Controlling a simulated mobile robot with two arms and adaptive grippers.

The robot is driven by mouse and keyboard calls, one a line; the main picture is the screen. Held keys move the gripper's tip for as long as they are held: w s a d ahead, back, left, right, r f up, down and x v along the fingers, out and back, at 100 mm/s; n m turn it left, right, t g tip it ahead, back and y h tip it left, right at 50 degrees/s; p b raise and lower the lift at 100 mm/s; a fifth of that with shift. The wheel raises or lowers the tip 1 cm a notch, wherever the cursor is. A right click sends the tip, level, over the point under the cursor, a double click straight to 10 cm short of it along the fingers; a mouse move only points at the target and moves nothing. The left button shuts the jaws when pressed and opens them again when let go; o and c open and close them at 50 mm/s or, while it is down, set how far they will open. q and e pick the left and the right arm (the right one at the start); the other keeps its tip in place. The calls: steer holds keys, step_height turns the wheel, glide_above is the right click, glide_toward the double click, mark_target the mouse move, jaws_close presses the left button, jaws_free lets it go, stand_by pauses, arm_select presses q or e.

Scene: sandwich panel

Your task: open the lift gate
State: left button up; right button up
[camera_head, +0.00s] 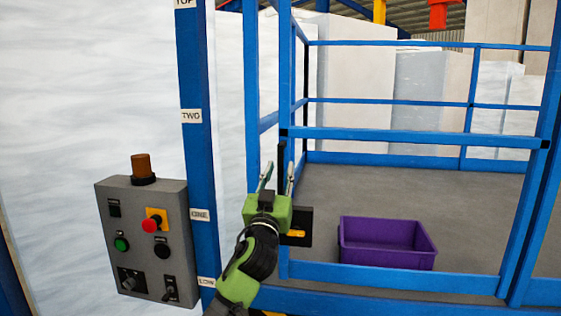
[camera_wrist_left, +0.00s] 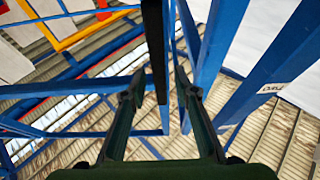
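The lift gate (camera_head: 415,136) is a blue rail frame across the front of the platform and looks closed. A black upright bar (camera_head: 281,158), perhaps its handle, stands by its left post, and it also shows in the left wrist view (camera_wrist_left: 155,45). A black latch plate (camera_head: 303,222) with a yellow piece is on the same post, partly hidden by my gripper. My left gripper (camera_head: 279,172) is open with its fingers pointing up. The black bar appears between the fingertips in the left wrist view (camera_wrist_left: 160,90); contact cannot be told. My right gripper is out of view.
A grey control box (camera_head: 147,240) with buttons and an orange lamp is left of my arm, beside a blue labelled post (camera_head: 196,150). A purple bin (camera_head: 388,260) lies on the grey platform floor (camera_head: 400,190) behind the gate. Blue guard rails surround the platform.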

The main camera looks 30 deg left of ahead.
arm_select(q)
steer(key=shift+x, duration=0.8)
jaws_close()
